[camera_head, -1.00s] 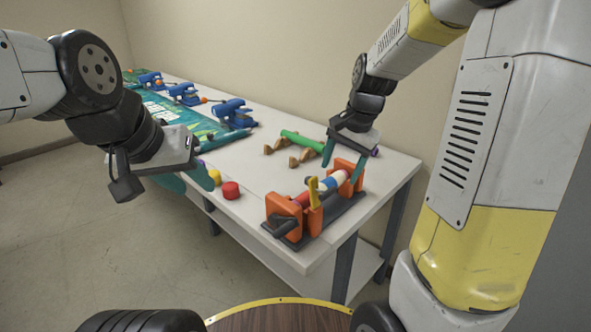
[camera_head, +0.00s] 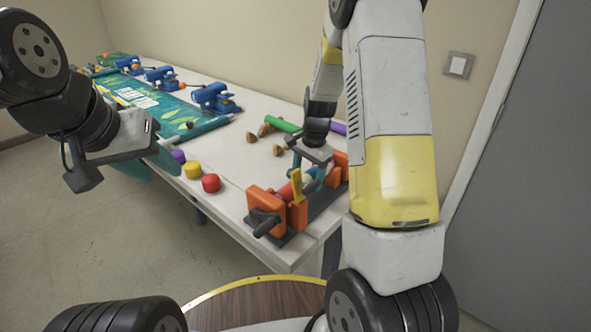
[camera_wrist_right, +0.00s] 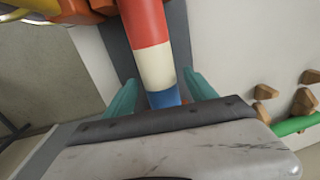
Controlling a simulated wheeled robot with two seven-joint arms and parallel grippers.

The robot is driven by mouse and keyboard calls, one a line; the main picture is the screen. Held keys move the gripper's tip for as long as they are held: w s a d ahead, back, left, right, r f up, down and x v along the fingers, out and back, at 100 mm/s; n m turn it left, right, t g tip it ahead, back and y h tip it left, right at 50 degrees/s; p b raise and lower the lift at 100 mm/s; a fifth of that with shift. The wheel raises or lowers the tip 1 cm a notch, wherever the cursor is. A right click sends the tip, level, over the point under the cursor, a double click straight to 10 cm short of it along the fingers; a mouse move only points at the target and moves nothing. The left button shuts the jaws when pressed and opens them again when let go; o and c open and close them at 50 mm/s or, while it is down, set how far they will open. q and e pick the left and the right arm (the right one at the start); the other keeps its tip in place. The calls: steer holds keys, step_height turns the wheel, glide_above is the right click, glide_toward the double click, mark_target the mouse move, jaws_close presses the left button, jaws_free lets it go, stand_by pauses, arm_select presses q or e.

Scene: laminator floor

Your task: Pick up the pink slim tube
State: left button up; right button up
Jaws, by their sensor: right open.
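A banded tube (camera_head: 286,191) lies in the orange-ended holder (camera_head: 265,204) at the table's near right corner. In the right wrist view the tube (camera_wrist_right: 146,25) is red, cream and blue. I cannot pick out a plainly pink slim tube. My right gripper (camera_head: 311,172) is over the tube, and in the right wrist view its open teal fingers (camera_wrist_right: 161,92) lie on either side of the blue part. I cannot tell whether they touch it. My left gripper (camera_head: 120,165) hangs by the table's left edge, its fingers partly hidden and no object visible in it.
A green tube (camera_head: 283,124) lies near brown wedges (camera_head: 278,150). A purple tube (camera_head: 338,128) is partly behind my right arm. Red (camera_head: 211,183) and yellow (camera_head: 192,171) caps stand near the front edge. Blue clamps (camera_head: 212,97) and a teal banner (camera_head: 160,106) fill the far left.

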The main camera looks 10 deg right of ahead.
steer(key=shift+f, duration=0.1)
jaws_close()
stand_by(0.4)
